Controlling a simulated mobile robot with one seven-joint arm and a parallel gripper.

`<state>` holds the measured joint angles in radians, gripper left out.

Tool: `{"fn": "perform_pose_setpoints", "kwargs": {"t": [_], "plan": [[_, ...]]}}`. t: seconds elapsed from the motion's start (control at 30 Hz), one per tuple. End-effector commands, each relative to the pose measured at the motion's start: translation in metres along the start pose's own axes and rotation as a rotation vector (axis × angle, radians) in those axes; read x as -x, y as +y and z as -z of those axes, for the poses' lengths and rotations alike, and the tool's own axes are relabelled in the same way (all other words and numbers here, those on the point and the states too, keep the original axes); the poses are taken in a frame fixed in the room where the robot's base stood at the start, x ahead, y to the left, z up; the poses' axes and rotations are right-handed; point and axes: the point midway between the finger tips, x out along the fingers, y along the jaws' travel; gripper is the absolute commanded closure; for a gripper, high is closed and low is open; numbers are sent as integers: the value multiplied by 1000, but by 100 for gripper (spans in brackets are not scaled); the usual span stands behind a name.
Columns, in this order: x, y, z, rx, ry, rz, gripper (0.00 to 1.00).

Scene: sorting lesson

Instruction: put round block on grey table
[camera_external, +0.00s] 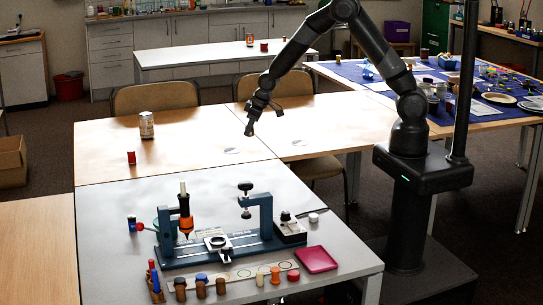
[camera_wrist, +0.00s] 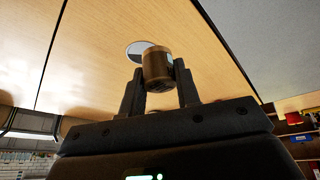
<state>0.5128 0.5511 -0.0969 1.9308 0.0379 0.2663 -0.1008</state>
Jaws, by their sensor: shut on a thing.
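The round block (camera_wrist: 158,65) is a brown cylinder with a small pale blue patch on its side. My gripper (camera_external: 250,128) is shut on it, one finger on each side, as the wrist view shows. In the external view my gripper hangs above the wooden table, beyond the far edge of the grey table (camera_external: 110,270); the block is too small and dark there to make out. A grey surface, likely the grey table, fills the upper right of the wrist view (camera_wrist: 275,45).
The grey table bears a blue fixture (camera_external: 262,215), a row of short cylinders (camera_external: 200,288), a pink tray (camera_external: 316,259) and a red-blue cylinder (camera_external: 135,224). Its far left part is clear. A can (camera_external: 147,125), a red cylinder (camera_external: 131,157) and pale discs (camera_external: 232,151) are on the wooden table.

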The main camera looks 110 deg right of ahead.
Motion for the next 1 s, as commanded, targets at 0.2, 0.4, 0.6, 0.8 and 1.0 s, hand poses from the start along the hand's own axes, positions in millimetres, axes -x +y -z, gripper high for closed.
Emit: {"fn": "perform_pose_setpoints", "kwargs": {"t": [0.2, 0.4, 0.6, 0.8, 1.0], "plan": [[14, -114, -26, 188, 13, 78, 95], [30, -196, -60, 340, 25, 140, 95], [43, -243, -88, 436, 32, 179, 95], [52, -262, -96, 459, 33, 192, 95], [81, -286, -88, 394, 16, 174, 95]]}}
